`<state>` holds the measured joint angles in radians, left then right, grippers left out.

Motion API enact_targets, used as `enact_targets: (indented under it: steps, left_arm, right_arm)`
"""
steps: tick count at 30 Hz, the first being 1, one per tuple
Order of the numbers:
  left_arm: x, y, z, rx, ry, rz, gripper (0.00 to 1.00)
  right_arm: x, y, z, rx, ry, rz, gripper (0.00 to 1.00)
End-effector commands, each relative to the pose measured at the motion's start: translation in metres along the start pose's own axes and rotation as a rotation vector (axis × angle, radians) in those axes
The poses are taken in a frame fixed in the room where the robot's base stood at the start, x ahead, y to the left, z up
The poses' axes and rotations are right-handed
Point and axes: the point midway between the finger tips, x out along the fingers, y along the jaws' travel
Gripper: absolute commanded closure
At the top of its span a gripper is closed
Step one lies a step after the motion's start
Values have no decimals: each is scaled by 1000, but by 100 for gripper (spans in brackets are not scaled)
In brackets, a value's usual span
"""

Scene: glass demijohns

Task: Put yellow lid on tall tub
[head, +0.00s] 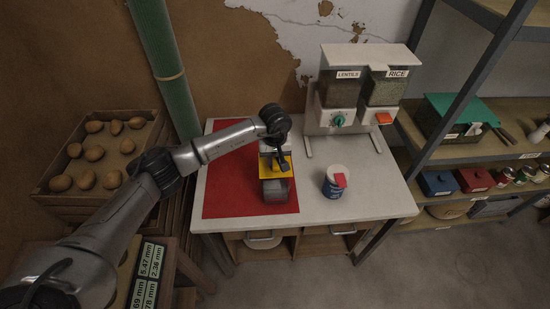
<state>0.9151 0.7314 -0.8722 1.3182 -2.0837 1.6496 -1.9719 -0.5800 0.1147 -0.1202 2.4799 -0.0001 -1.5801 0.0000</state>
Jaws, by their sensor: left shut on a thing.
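The yellow lid (265,171) is a flat square piece above the red mat, near its right side. My left gripper (284,164) points down at the lid and is shut on it, with the fingers hiding part of its top. A grey, see-through tub (276,191) shows directly below and in front of the lid. I cannot tell whether the lid touches the tub's rim or hangs just above it. My right gripper is not in view.
The red mat (232,180) covers the left of the white table (375,197). A blue-and-white container (330,187) with a red tab stands right of the tub. The lentils and rice dispenser (362,88) stands behind. A potato crate (45,187) is at left, shelves at right.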

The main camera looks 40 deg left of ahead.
Motion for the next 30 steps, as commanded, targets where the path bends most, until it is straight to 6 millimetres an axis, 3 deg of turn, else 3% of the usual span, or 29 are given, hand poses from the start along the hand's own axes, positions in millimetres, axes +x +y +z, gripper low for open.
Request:
enact_targets:
  steps: [15, 30]
  left_arm:
    - [45, 0, 0, 0, 0, 0, 100]
    - [54, 0, 0, -1, 1, 1, 100]
  right_arm:
    - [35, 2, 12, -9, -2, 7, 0]
    - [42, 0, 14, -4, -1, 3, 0]
